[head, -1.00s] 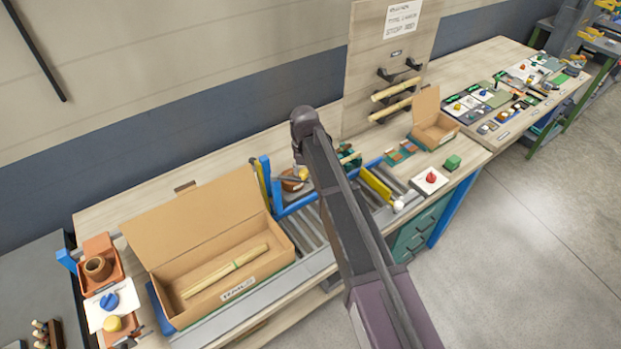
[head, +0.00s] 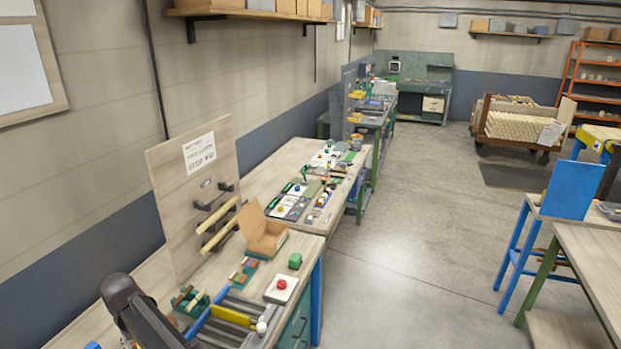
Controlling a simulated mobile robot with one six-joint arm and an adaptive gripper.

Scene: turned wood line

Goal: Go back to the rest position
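My arm (head: 140,310) shows only in part at the bottom left of the head view, dark and rising in front of the workbench. My gripper is outside the picture, so its fingers cannot be seen. The rest position itself has no mark that I can see.
Concrete floor (head: 410,235) is clear between the benches; a blue-framed stand (head: 568,190) is at right.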

